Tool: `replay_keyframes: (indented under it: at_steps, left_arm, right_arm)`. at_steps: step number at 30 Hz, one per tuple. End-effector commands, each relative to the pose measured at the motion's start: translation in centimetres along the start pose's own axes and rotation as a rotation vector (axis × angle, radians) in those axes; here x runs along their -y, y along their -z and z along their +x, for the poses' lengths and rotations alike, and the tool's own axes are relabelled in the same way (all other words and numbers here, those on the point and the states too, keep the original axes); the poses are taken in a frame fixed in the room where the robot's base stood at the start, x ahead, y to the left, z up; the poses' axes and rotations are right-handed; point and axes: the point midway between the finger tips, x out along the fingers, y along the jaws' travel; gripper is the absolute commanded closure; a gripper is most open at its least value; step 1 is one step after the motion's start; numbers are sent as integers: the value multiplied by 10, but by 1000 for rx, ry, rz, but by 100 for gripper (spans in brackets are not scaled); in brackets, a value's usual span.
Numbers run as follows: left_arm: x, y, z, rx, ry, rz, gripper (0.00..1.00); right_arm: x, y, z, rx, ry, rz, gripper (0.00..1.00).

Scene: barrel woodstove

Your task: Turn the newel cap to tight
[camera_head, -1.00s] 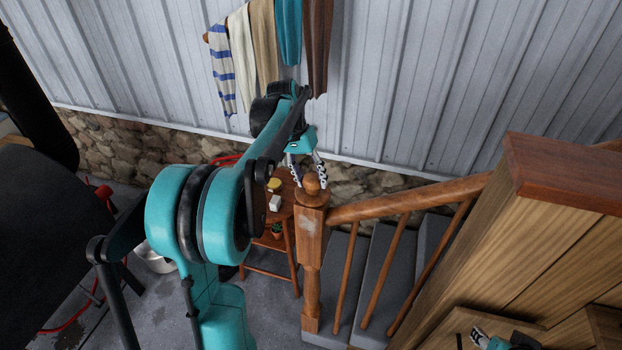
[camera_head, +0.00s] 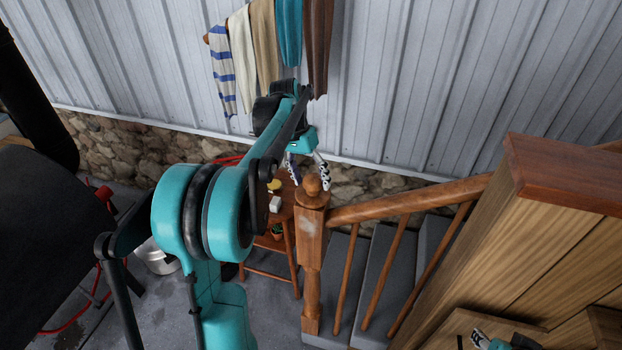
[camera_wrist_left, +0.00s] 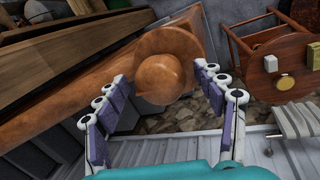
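The newel cap (camera_head: 312,184) is a round wooden ball on top of the newel post (camera_head: 311,220), at the foot of the stair rail. It also shows in the left wrist view as a ball (camera_wrist_left: 163,79) on a wide round wooden base. My left gripper (camera_head: 308,183) is above and around the cap. In the left wrist view its purple-padded fingers (camera_wrist_left: 158,92) are spread, one on each side of the ball, with gaps between pads and wood. My right gripper (camera_head: 478,338) shows only in part at the bottom right edge; its fingers are too small to read.
A wooden handrail (camera_head: 410,199) runs right from the post. A small round wooden stool (camera_head: 285,213) with small items stands just left of the post. A wooden panel (camera_head: 540,240) fills the right. Cloths (camera_head: 265,55) hang on the metal wall behind.

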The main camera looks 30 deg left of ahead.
Motion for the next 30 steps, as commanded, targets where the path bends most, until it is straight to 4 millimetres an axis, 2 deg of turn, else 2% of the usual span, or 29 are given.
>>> replay_keyframes:
  at_steps: [7,10,24,30]
  left_arm:
    - [0,0,-1,-1,0,-1,31]
    - [0,0,-9,-1,0,-1,31]
    - [0,1,-101,0,0,-1,31]
    - [0,0,-118,0,0,-1,31]
  right_arm:
    - [0,0,0,0,0,0,60]
    - [0,0,0,0,0,0,60]
    - [0,0,0,0,0,0,60]
    - [0,0,0,0,0,0,60]
